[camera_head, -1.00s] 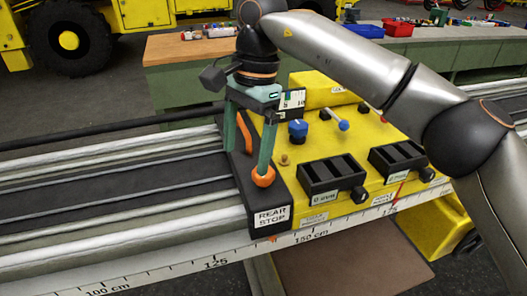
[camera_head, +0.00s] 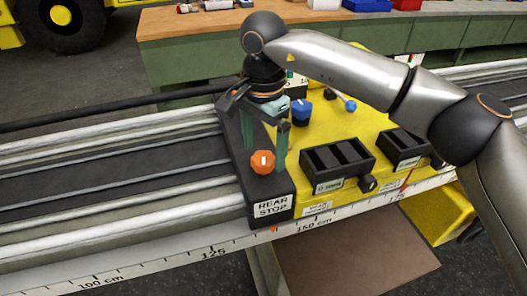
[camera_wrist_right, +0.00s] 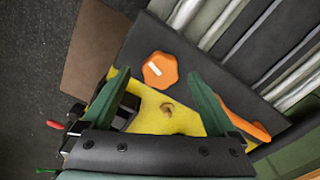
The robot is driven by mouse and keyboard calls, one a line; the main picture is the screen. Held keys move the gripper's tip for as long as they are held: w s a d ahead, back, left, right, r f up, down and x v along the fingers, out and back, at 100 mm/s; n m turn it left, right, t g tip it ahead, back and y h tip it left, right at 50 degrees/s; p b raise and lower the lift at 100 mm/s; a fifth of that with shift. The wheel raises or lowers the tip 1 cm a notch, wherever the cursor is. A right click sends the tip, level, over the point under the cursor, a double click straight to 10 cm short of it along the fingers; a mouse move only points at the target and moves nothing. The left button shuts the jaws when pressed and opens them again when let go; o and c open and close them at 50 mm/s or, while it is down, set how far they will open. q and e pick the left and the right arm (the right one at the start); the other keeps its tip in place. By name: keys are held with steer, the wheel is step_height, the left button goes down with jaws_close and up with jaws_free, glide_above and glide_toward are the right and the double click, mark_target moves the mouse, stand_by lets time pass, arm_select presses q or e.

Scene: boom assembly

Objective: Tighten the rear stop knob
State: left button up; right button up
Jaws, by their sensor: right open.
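The rear stop is a black block with a white "REAR STOP" label (camera_head: 272,206) at the left end of the yellow carriage. Its orange lobed knob (camera_head: 263,162) with a white mark stands on top, and also shows in the right wrist view (camera_wrist_right: 160,70). My right gripper (camera_head: 265,148) points down with its green fingers apart and empty, just behind the knob in the head view. In the right wrist view, the knob shows between and slightly beyond the fingertips (camera_wrist_right: 158,74); I cannot tell whether they touch it. My left gripper is not in view.
On the yellow carriage are a blue knob (camera_head: 301,112), a blue-tipped lever (camera_head: 350,104) and black slotted boxes (camera_head: 337,165). An orange handle (camera_wrist_right: 246,121) lies beside the right finger in the wrist view. Rails (camera_head: 110,170) run left. A green workbench (camera_head: 190,72) stands behind.

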steer(key=shift+f, duration=0.7)
steer(key=c, duration=1.4)
steer(key=shift+o, duration=0.2)
